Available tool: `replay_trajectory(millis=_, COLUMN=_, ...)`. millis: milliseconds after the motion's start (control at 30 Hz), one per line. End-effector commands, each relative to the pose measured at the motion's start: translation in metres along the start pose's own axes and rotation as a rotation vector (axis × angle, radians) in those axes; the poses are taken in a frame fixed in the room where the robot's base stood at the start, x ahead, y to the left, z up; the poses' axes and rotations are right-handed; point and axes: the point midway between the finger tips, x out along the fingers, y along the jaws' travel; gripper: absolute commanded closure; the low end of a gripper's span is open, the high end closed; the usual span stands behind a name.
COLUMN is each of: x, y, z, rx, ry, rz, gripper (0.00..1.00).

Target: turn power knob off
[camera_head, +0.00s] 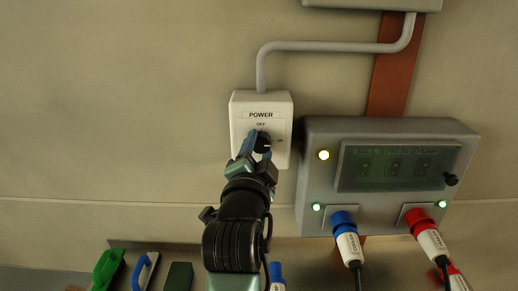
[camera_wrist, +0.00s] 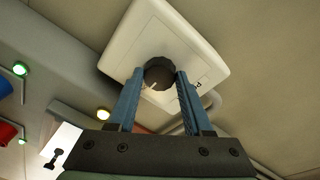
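The power knob (camera_wrist: 159,73) is round and black, on a white box (camera_head: 242,108) labelled POWER. OFF is printed above the knob and ON to its right. The knob's white mark points toward the ON side. In the head view the knob (camera_head: 262,142) is partly covered by my gripper (camera_head: 255,146). In the wrist view my gripper (camera_wrist: 160,75) has its two blue fingers parted, one on each side of the knob. The tips lie close against its sides. I cannot tell whether they press on it.
A grey panel (camera_head: 310,180) with a dark display, lit lamps, a blue plug (camera_head: 343,222) and a red plug (camera_head: 416,217) stands close to the right. A grey conduit (camera_head: 330,46) runs above the box. Green and blue tools lie below left. The wall to the left is clear.

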Motion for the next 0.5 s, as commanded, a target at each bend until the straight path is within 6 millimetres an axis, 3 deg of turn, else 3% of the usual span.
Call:
replay_trajectory(millis=33, x=-0.0001, y=0.0001, z=0.0001, rx=0.0, ry=0.0, rz=0.0, gripper=0.76)
replay_trajectory(millis=167, x=-0.0001, y=0.0001, z=0.0001, rx=0.0, ry=0.0, rz=0.0, gripper=0.99)
replay_trajectory(millis=500, x=0.0, y=0.001, z=0.0004, rx=-0.039, ry=0.003, rz=-0.003, gripper=1.0)
